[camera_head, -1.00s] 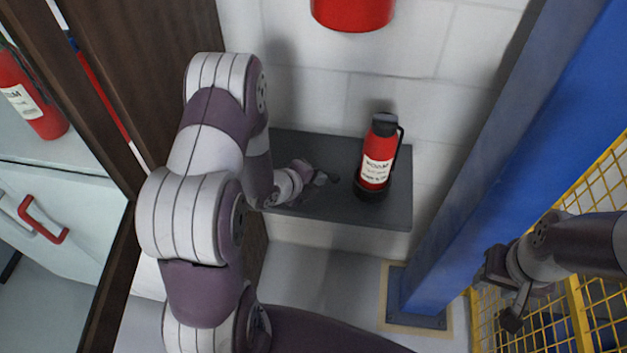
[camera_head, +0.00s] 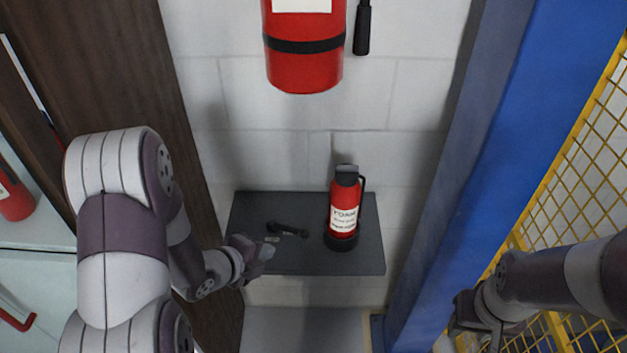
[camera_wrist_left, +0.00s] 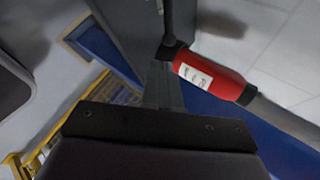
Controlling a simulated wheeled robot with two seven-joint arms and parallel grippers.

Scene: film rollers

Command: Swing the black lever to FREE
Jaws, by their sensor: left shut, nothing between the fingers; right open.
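The short black lever (camera_head: 288,230) lies along the top of the dark grey shelf, left of a small red fire extinguisher. A small pale mark (camera_head: 272,239) shows beside its left end; I cannot read it. My left gripper (camera_head: 268,250) is at the shelf's left side, just below and left of the lever and apparently apart from it. Its shut, empty fingers show in the left wrist view (camera_wrist_left: 164,88). A dark bar beyond the fingertips there may be the lever; I cannot tell. My right gripper (camera_head: 468,328) is open and empty at the lower right, away from the shelf.
The small extinguisher (camera_head: 343,208) stands upright on the shelf (camera_head: 340,262), close right of the lever. A large red extinguisher (camera_head: 303,55) hangs on the wall above. A dark brown panel (camera_head: 115,75) stands left, a blue post (camera_head: 490,150) and yellow mesh (camera_head: 570,190) right.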

